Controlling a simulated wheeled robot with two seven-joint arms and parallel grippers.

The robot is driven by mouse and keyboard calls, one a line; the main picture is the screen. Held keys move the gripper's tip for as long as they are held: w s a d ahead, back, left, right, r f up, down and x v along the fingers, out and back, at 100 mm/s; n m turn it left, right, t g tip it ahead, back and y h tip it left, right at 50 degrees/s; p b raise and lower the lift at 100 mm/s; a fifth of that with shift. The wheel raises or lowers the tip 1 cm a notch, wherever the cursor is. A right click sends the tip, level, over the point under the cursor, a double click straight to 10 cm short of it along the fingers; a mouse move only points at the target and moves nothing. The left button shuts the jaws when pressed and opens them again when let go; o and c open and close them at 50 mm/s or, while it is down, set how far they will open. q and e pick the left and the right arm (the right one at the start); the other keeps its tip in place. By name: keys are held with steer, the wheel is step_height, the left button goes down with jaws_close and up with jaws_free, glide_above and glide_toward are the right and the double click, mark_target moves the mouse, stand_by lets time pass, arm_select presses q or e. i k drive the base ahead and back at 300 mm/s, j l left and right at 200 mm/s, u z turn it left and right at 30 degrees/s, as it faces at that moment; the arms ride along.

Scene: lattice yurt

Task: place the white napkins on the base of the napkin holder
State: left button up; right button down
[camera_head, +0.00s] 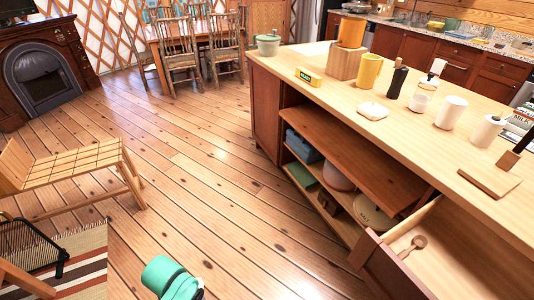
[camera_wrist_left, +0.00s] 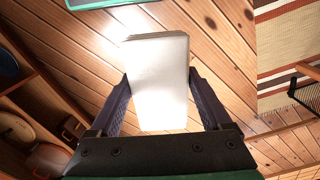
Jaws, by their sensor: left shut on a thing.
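In the left wrist view, the white napkins (camera_wrist_left: 160,95) form a pale, thick rectangular block. My left gripper (camera_wrist_left: 158,82) is shut on this block, with one dark finger along each side, and holds it above the plank floor. In the head view, a flat wooden base with a dark upright piece, which looks like the napkin holder (camera_head: 488,181), sits on the island top at the right. Its base looks bare. The napkins and my left fingertips do not show in the head view; only a teal part of my arm shows at the bottom. My right gripper is not in view.
The island top (camera_head: 436,138) also carries a wooden block (camera_head: 344,62), a yellow mug (camera_head: 369,71), a dark bottle (camera_head: 397,79), a white round-cornered object (camera_head: 373,110) and white canisters (camera_head: 451,112). An open drawer (camera_head: 455,255) with a wooden spoon juts out below. A slatted bench (camera_head: 75,165) stands left.

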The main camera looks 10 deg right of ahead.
mark_target(492, 176)
steer(key=i+z, duration=0.2)
steer(key=z, duration=0.25)
steer(key=i+j+z, duration=0.15)
steer(key=z, duration=0.3)
steer(key=i+j+z, duration=0.15)
steer(key=z, duration=0.3)
steer(key=i+j+z, duration=0.1)
steer(key=j+z, duration=0.15)
steer(key=z, duration=0.25)
steer(key=i+j+z, duration=0.1)
steer(key=j+z, duration=0.15)
steer(key=z, duration=0.2)
steer(key=j+z, duration=0.25)
steer(key=z, duration=0.2)
steer(key=j+z, duration=0.3)
steer(key=z, duration=0.15)
